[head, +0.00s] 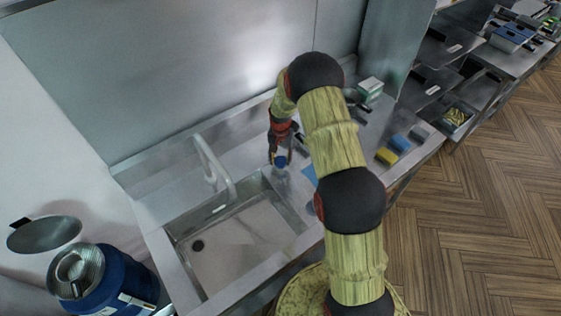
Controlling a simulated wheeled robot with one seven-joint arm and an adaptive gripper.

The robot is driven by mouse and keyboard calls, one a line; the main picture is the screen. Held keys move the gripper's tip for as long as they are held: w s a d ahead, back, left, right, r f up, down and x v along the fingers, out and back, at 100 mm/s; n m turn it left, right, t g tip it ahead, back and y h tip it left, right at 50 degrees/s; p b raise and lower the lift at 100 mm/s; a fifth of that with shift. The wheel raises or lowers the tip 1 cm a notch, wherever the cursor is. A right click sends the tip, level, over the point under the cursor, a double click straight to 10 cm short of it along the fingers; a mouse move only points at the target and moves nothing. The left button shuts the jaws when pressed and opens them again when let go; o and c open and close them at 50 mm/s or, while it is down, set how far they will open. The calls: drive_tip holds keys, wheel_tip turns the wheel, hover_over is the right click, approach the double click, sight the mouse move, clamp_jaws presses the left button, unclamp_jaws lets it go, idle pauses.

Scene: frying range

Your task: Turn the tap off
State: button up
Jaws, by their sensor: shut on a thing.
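The tap (214,165) is a pale, bent spout at the back of the metal sink (176,262), reaching forward over its basin. I cannot make out its handle or whether water runs from it. My gripper (280,158) is at the back right of the sink, to the right of the tap and apart from the spout. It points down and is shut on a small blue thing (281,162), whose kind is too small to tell. My arm hides part of the counter to the right.
A blue bin (104,285) stands left of the sink, near a round grey lid (45,234). Yellow (387,156) and blue (400,143) sponges lie on the counter right of my arm, and a small box (370,86) stands behind. A wall closes off the back.

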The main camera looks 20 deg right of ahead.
sight(280, 160)
drive_tip(key=shift+m, duration=0.5)
drive_tip(key=o, duration=1.2)
drive_tip(key=shift+c, duration=0.2)
wheel_tip(280, 160, up, 12)
idle(0.4)
